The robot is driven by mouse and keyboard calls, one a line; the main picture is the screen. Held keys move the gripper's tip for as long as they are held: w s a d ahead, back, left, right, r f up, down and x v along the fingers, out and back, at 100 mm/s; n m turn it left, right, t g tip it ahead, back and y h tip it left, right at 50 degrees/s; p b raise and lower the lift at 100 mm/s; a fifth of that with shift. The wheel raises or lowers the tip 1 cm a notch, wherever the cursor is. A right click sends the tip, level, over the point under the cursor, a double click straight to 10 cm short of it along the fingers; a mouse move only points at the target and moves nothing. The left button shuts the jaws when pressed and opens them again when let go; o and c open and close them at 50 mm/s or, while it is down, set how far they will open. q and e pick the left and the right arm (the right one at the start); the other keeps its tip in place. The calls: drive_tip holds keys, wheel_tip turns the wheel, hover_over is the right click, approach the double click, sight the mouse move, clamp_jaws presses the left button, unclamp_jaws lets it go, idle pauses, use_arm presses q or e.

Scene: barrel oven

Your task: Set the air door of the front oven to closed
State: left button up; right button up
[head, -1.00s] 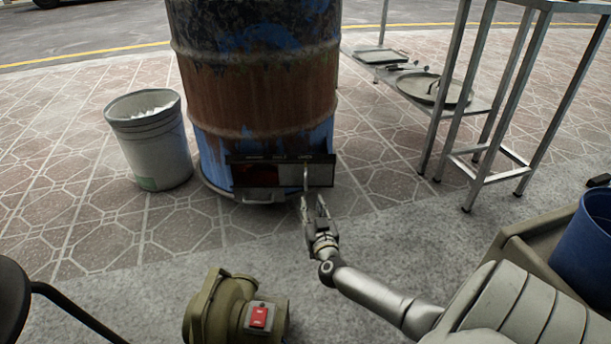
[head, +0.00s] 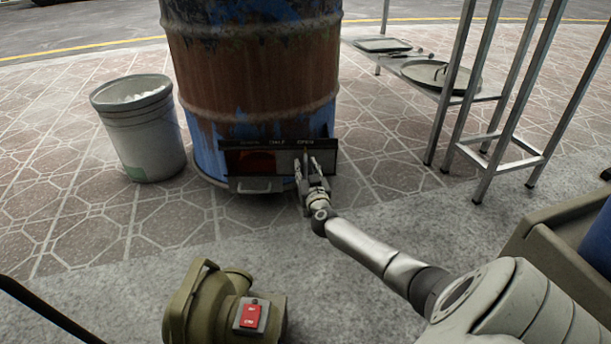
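The front oven is a rusty blue barrel (head: 255,95) standing on the paving. Low on its front is the air door (head: 285,161), a dark frame with a grey plate on its right half and a dark reddish opening on its left. Lettering runs along the frame's top; "HALF" and "OPEN" can be read, the left word is unclear. My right gripper (head: 309,168) is at the plate's right part, fingers apart and pointing at it. A thin upright handle seems to stand between the fingers; contact cannot be told. My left gripper is not in view.
A grey bucket (head: 140,130) stands left of the barrel. A green blower with a red switch (head: 251,316) sits on the ground in front. A metal rack (head: 480,95) stands at the right. A drawer handle (head: 258,186) juts out below the air door.

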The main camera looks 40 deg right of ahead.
drive_tip(key=shift+w+d+r, duration=0.1)
drive_tip(key=shift+w+d, duration=0.2)
drive_tip(key=shift+w, duration=0.15)
clamp_jaws()
